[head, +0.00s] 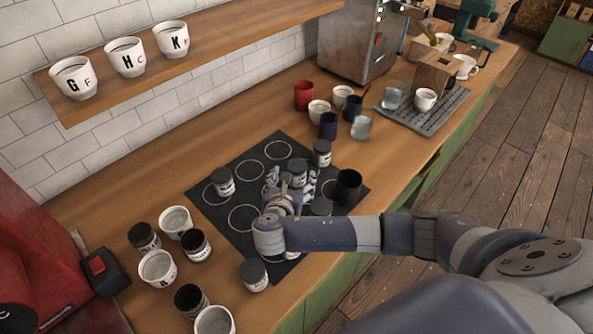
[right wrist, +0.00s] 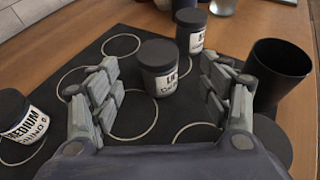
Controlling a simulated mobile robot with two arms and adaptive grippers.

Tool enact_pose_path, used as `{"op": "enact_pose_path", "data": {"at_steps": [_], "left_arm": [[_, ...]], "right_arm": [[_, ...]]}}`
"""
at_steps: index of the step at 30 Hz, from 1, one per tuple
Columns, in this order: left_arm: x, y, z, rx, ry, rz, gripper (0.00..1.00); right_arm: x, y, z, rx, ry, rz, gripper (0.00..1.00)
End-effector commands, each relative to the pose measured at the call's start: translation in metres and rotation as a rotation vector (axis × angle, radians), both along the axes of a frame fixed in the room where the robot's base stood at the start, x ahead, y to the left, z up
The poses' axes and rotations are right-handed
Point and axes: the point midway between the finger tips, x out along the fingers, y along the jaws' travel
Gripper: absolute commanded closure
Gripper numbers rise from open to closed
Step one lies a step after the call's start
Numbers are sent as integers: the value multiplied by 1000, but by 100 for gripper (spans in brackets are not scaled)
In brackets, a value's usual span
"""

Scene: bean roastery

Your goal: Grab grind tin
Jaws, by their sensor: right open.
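The right gripper (head: 288,182) is open over the dark mat (head: 250,160) on the counter. Its fingers (right wrist: 162,100) stand on either side of a gap in the right wrist view. A small tin with a dark lid and white label (right wrist: 163,70) stands upright just beyond the gap, apparently untouched. It is partly hidden by the gripper in the head view (head: 298,170). Which is the grind tin meant is unclear. My left gripper is not in view.
A black cup (right wrist: 278,75) stands close to the right finger. Several tins and white cups (head: 157,267) crowd the counter's near left. Mugs and glasses (head: 329,125) stand beyond the mat. Some mat circles (head: 250,171) are empty.

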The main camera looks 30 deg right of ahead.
Motion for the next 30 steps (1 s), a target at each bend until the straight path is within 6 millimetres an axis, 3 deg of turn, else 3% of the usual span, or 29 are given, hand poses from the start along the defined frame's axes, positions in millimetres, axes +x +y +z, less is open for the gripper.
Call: {"op": "enact_pose_path", "data": {"at_steps": [3, 6, 11, 17, 22, 30], "left_arm": [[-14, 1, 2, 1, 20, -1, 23], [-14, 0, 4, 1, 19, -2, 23], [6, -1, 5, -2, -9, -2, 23], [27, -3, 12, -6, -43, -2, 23], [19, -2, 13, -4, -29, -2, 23], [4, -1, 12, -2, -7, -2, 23]], "right_arm": [[3, -2, -15, -1, -4, -1, 29], [10, -7, -18, 1, -3, 0, 29], [16, -12, -22, 1, -2, -1, 29], [35, -27, -31, -1, -3, -1, 29], [50, -38, -39, 0, -1, 0, 29], [55, -42, -43, 3, -1, 1, 29]]}}
